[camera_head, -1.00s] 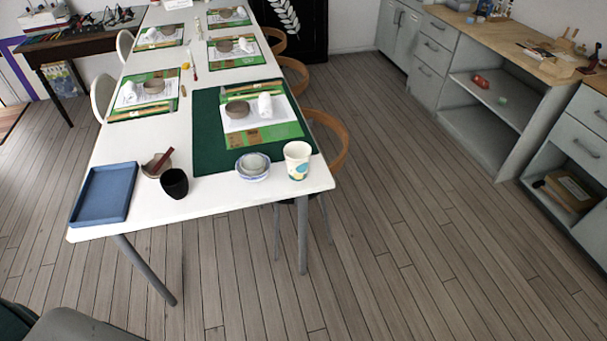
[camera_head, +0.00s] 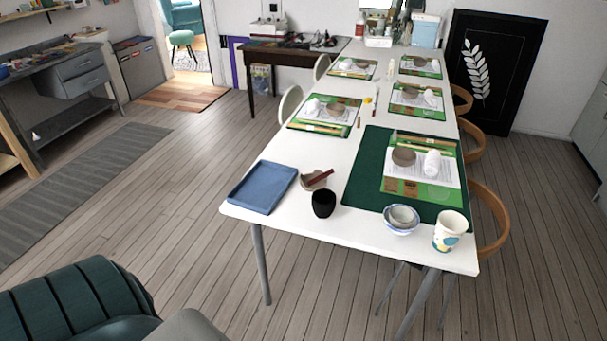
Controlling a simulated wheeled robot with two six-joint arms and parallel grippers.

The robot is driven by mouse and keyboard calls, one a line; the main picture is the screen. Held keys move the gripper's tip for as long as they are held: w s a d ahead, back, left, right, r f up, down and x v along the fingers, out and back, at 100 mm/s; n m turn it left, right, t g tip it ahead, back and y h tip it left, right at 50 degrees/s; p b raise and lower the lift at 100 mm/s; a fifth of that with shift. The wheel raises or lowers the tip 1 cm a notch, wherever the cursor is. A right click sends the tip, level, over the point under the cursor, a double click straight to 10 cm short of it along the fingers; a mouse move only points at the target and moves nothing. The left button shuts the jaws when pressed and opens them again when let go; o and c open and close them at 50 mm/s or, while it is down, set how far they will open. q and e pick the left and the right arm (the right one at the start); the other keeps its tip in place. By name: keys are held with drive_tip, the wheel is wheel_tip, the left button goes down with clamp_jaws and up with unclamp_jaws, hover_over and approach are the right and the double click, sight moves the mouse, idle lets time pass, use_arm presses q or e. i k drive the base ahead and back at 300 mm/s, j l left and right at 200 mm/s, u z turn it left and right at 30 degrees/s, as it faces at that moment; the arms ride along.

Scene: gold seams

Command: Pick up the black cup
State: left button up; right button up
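The black cup (camera_head: 323,204) stands upright near the front edge of the long white table (camera_head: 292,225). A small bowl (camera_head: 308,181) with a dark red-brown stick-like tool (camera_head: 320,177) lies just behind it. A blue tray (camera_head: 262,188) is to its left. Neither of my grippers shows in the head view, and nothing is holding the cup.
Right of the cup are a blue-and-white bowl (camera_head: 401,219), a patterned paper cup (camera_head: 450,231) and a dark green mat (camera_head: 365,182). Wooden chairs (camera_head: 489,217) line the right side. A green armchair (camera_head: 75,305) stands at lower left. Floor before the table is clear.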

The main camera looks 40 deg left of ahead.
sight(324, 200)
drive_tip(key=u, duration=1.05)
